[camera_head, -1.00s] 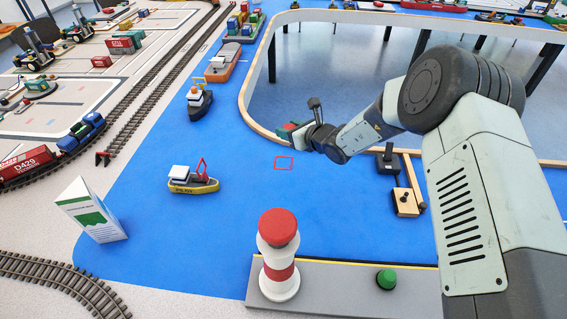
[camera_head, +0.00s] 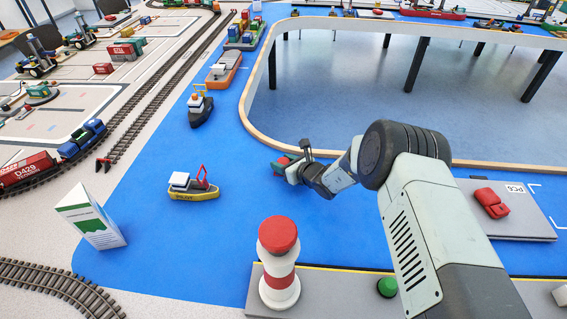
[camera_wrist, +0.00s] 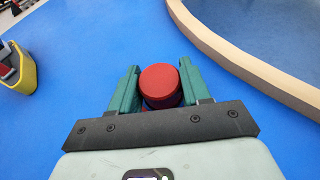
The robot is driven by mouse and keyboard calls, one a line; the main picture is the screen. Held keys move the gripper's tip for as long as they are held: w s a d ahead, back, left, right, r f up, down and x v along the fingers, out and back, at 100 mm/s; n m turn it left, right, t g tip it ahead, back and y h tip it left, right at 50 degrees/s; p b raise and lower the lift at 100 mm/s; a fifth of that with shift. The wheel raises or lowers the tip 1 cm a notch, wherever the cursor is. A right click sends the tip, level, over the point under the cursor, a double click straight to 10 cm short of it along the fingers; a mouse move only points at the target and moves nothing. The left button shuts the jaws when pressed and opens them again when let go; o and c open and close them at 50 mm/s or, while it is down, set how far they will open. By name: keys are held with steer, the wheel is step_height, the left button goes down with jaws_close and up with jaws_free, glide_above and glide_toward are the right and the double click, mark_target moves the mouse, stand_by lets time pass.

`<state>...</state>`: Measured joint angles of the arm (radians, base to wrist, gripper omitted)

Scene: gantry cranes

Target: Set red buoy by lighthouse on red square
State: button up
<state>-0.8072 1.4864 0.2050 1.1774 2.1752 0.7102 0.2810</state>
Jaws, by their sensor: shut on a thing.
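The red buoy shows in the wrist view (camera_wrist: 160,84) as a round red top between my two green fingers. My gripper (camera_head: 285,168) is shut on it, near the wooden-edged rim of the blue mat. Only a bit of the red buoy (camera_head: 278,164) shows in the head view, beside the fingers. I cannot tell whether it touches the mat. The outline of the red square is hidden in both current views. The red-and-white lighthouse (camera_head: 279,275) stands upright on a grey quay nearer the camera.
A yellow-hulled boat (camera_head: 193,187) lies left of my gripper on the blue mat (camera_head: 230,235). The curved wooden edge (camera_head: 256,125) runs behind. A green buoy (camera_head: 387,287) sits on the quay. A grey platform (camera_head: 530,225) with a red object (camera_head: 491,202) is at the right.

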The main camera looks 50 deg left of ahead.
steer(key=o, duration=1.1)
steer(key=shift+f, duration=0.1)
steer(key=shift+d+r, duration=0.3)
steer(key=shift+d, duration=0.2)
steer(key=v, duration=1.1)
steer(key=shift+r, duration=0.1)
